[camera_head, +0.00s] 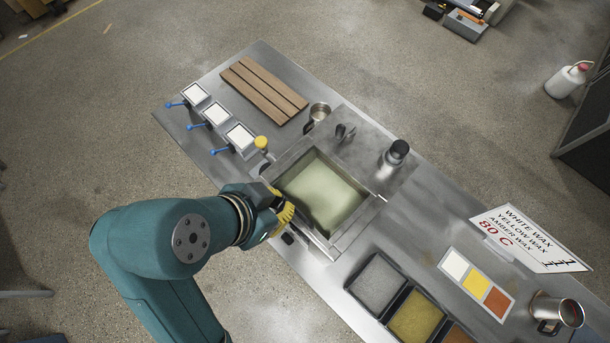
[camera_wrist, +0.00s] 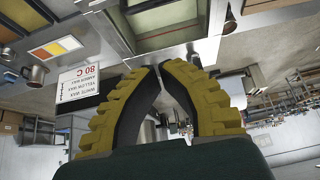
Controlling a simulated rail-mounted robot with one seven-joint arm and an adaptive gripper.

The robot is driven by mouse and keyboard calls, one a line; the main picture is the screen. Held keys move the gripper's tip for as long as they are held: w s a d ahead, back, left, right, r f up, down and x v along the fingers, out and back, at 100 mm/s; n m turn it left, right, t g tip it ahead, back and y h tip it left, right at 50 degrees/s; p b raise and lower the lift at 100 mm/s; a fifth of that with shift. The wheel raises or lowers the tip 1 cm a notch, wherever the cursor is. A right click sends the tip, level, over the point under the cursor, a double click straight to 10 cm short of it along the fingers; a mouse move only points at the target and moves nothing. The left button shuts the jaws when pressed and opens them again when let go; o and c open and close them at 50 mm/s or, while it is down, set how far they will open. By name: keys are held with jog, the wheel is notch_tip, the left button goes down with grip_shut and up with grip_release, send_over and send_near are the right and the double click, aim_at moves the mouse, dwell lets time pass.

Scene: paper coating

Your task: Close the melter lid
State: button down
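The melter (camera_head: 291,160) is a square steel box set in the bench. Pale yellow-green wax (camera_head: 320,188) shows inside its frame, and I cannot clearly make out a separate lid. My gripper (camera_head: 285,216) has yellow ribbed fingers and is beside the melter's left side in the head view. In the wrist view the fingertips (camera_wrist: 160,68) nearly meet, with nothing visible held between them.
A yellow knob (camera_head: 261,142) stands by the melter's upper left corner. A dark-capped bottle (camera_head: 392,160) and a steel cup (camera_head: 319,112) stand behind it. Color trays (camera_head: 415,314) and a sign (camera_head: 528,238) are to the right. A wood-slatted board (camera_head: 264,89) lies at the back.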

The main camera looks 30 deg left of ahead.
send_over(298, 210)
notch_tip(298, 210, down, 8)
notch_tip(298, 210, down, 4)
jog(key=shift+r, duration=0.1)
jog(key=shift+f, duration=0.35)
